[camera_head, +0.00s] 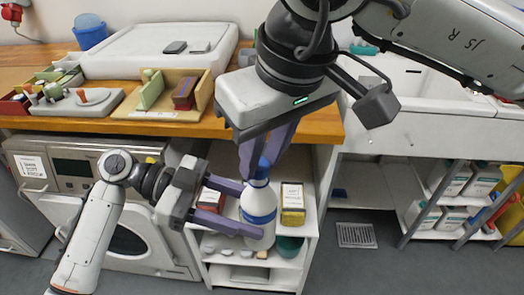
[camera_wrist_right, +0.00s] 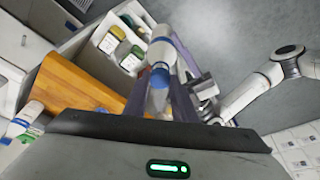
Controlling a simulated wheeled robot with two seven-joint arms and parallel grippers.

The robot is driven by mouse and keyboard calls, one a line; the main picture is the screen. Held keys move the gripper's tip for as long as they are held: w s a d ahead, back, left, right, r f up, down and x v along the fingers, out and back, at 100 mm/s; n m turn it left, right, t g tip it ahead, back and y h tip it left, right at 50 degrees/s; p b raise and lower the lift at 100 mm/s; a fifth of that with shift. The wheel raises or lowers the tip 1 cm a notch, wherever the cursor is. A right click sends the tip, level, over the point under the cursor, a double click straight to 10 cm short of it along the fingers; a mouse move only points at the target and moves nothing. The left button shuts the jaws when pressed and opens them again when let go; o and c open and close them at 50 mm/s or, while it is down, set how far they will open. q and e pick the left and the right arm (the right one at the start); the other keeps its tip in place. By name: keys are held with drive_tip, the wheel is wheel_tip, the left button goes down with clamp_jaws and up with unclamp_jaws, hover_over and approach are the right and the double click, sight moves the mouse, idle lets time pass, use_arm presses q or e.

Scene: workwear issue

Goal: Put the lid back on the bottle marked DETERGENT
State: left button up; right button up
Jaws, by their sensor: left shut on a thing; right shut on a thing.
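A white bottle (camera_head: 258,203) with a blue band stands out in front of the low shelf unit, held about upright. I cannot read its marking. My left gripper (camera_head: 248,210) is shut on the bottle's body from the left. A blue lid (camera_head: 263,170) is at the bottle's mouth. My right gripper (camera_head: 264,160) points down from above and is shut on the lid. The right wrist view shows the lid (camera_wrist_right: 159,76) between my right fingers, in line with the bottle (camera_wrist_right: 161,51). I cannot tell whether the lid is seated or just touching.
A white shelf unit (camera_head: 256,274) behind the bottle holds a red box (camera_head: 210,199), a yellow box (camera_head: 292,204) and a teal bowl (camera_head: 289,247). The wooden counter (camera_head: 318,124) edge is above and behind. A washing machine (camera_head: 68,187) is left; open floor is right.

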drive_tip(key=shift+f, duration=0.55)
